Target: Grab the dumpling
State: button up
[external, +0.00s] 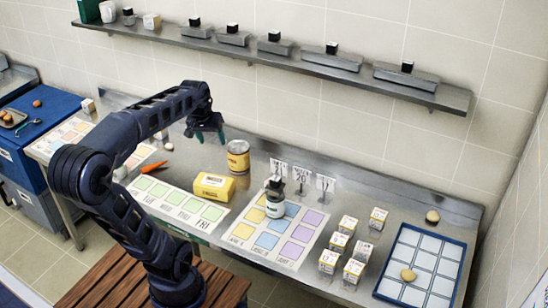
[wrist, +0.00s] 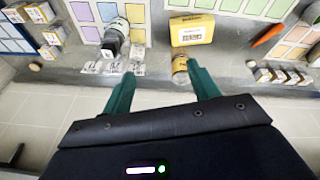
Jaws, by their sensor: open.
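I cannot tell for sure which thing is the dumpling. A small round tan piece (external: 408,275) lies on the blue-rimmed tray (external: 376,291) at the right of the counter. Another tan piece (external: 432,216) sits on the bare metal behind that tray. A small white rounded thing (external: 168,146) lies on the counter left of my gripper. My gripper (external: 207,136) hangs above the back of the counter, left of a yellow can (external: 238,157). In the wrist view its green fingers (wrist: 161,78) are apart with nothing held between them.
A yellow box (external: 213,187), a carrot (external: 153,167), a dark-capped bottle (external: 274,198) and small number signs (external: 301,175) stand on the counter. Several small white boxes (external: 340,243) are left of the tray. A metal shelf (external: 285,52) runs along the wall above.

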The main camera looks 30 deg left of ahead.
jog(key=w+a+r+n+g, duration=0.1)
jog(key=w+a+n, duration=0.3)
jog(key=w+a, duration=0.7)
jog(key=n+g+h, duration=0.2)
jog(key=n+h, duration=0.2)
jog(key=n, duration=0.7)
send_over(169, 144)
jog(key=a, duration=0.5)
notch_tip(169, 144, down, 29)
jog(key=shift+d+x, duration=0.2)
jog(key=shift+x, duration=5.35)
jog(key=shift+s+r, duration=0.1)
jog(key=shift+s, duration=0.05)
jog(key=c, duration=1.1)
